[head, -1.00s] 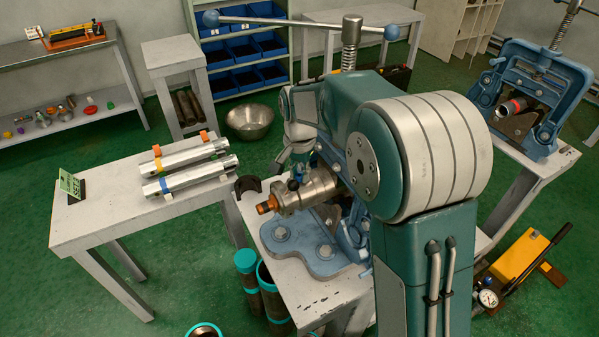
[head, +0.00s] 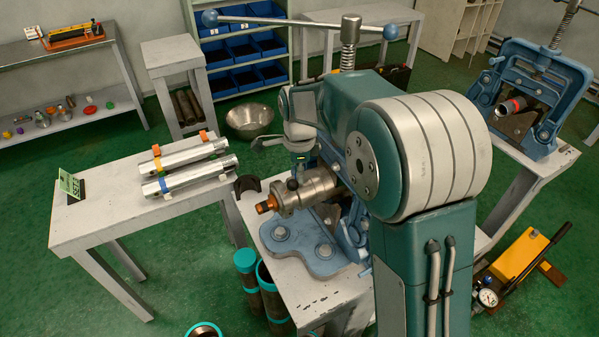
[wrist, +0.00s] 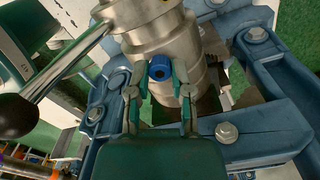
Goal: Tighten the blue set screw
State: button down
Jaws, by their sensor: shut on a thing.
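The blue set screw (wrist: 160,68) shows in the wrist view, on top of a silver metal fitting (wrist: 155,38). My gripper (wrist: 160,72) is shut on the screw, one green fingertip on each side of it. The screw's top, with a dark socket, stays visible between the fingers.
A metal lever with a black ball (wrist: 17,115) passes left of my gripper in the wrist view. The vise's bolted blue frame (wrist: 260,128) is close on the right. A grey table (head: 100,215) with two silver tubes (head: 185,155) stands to the left.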

jog(key=m, duration=0.5)
jog(key=shift+w+a+r, duration=0.1)
jog(key=shift+r, duration=0.05)
jog(key=shift+m, duration=0.3)
jog(key=shift+r, duration=0.1)
jog(key=c, duration=0.5)
grip_release()
jog(key=shift+w, duration=0.1)
jog(key=shift+c, duration=0.2)
jog(key=shift+a, duration=0.1)
notch_tip(320, 180, up, 12)
jog(key=shift+f, duration=0.2)
jog(key=shift+a, duration=0.1)
